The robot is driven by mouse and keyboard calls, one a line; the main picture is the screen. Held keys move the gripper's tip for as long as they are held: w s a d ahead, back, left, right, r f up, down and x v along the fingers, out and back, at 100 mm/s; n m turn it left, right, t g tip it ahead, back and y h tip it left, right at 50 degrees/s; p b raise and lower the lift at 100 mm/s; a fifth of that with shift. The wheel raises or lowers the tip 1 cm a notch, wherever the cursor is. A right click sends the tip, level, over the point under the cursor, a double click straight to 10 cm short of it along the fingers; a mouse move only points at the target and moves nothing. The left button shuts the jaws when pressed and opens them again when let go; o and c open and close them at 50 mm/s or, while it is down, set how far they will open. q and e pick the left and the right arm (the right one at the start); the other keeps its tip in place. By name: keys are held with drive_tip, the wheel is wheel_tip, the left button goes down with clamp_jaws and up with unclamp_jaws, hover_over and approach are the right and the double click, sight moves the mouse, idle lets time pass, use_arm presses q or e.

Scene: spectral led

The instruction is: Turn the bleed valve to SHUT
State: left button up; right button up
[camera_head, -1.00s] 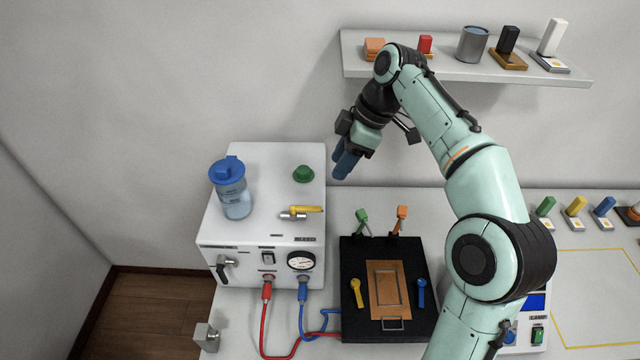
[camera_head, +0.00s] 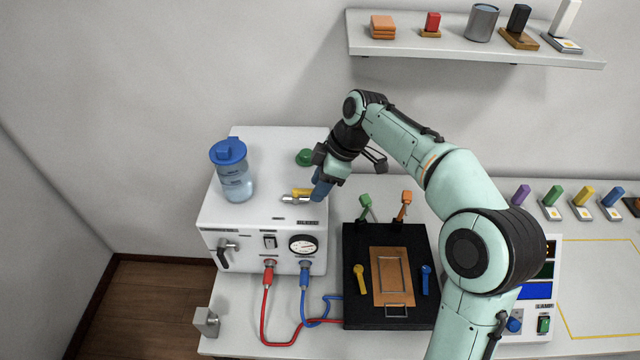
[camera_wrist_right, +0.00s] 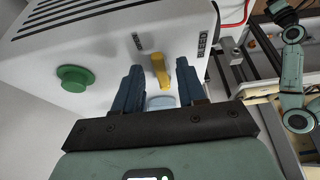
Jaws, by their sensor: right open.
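The bleed valve has a yellow lever (camera_head: 301,192) on a silver body (camera_head: 292,200), on top of the white box unit (camera_head: 262,225) near its right side. My right gripper (camera_head: 319,190) is at the valve, its blue fingers partly covering the lever's right end in the head view. In the right wrist view the open fingers (camera_wrist_right: 153,90) are apart, with the yellow lever (camera_wrist_right: 160,70) showing between and beyond their tips. I cannot tell whether a finger touches it. A SHUT mark cannot be read. My left gripper is not in view.
On the box unit stand a blue-lidded bottle (camera_head: 233,175) at left and a green knob (camera_head: 304,157) behind the valve. A gauge (camera_head: 304,244) and red and blue hoses are on its front. A black fixture (camera_head: 357,310) stands to the right. A shelf (camera_head: 470,50) hangs above.

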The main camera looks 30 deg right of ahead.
drive_tip(key=shift+c, duration=0.3)
clamp_jaws()
